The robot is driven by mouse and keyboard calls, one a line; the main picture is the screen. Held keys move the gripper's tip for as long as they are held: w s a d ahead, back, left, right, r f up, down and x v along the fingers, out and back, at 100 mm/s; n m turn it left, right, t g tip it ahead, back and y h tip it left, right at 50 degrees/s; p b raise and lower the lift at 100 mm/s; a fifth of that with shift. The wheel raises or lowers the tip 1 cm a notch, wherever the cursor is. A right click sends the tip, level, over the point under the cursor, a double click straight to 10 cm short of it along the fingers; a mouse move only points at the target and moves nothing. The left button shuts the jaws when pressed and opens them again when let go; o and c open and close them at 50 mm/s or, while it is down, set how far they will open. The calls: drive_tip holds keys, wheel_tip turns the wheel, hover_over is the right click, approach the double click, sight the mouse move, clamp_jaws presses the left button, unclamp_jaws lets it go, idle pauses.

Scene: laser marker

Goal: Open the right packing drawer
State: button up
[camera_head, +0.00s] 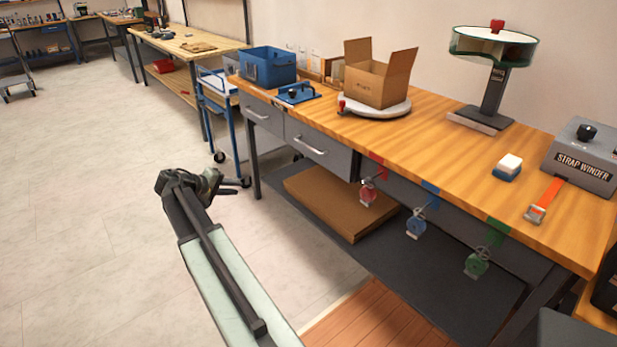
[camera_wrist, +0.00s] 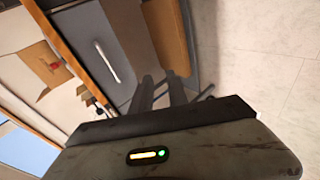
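The right packing drawer (camera_head: 322,158) is the right one of two grey drawers under the wooden packing bench. It has a pale bar handle (camera_head: 310,147) and looks shut, its front level with its neighbour. The left drawer (camera_head: 262,116) also looks shut. My gripper (camera_head: 208,184) is in front and to the left of the drawers, apart from them, over the floor. In the wrist view my gripper (camera_wrist: 160,88) shows two dark fingers with a gap between them and nothing held. A drawer handle (camera_wrist: 106,62) lies beyond them, up and to the left.
The bench top (camera_head: 440,140) holds an open carton (camera_head: 375,85), a blue bin (camera_head: 267,68) and a strap winder (camera_head: 583,160). Flat cardboard (camera_head: 335,205) lies on the lower shelf. A blue cart (camera_head: 217,90) stands beyond the bench's left end.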

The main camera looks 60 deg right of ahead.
drive_tip(key=s+d+f+g+h+b, duration=0.15)
drive_tip(key=d+b, duration=0.25)
drive_tip(key=d, duration=0.4)
drive_tip(key=s+d+f+g+h+b, duration=0.1)
drive_tip(key=d+f+h+b, duration=0.2)
drive_tip(key=d, duration=0.5)
drive_tip(key=g+h+b, duration=0.2)
drive_tip(key=h+b, duration=0.2)
drive_tip(key=b, duration=0.3)
approach(309, 148)
drive_tip(key=d, duration=0.3)
drive_tip(key=shift+y, duration=0.25)
drive_tip(key=x, duration=0.5)
drive_tip(key=p+x, duration=0.1)
drive_tip(key=x, duration=0.1)
drive_tip(key=shift+d+r, duration=0.25)
drive_tip(key=shift+r, duration=0.15)
clamp_jaws()
drive_tip(key=shift+s, duration=0.1)
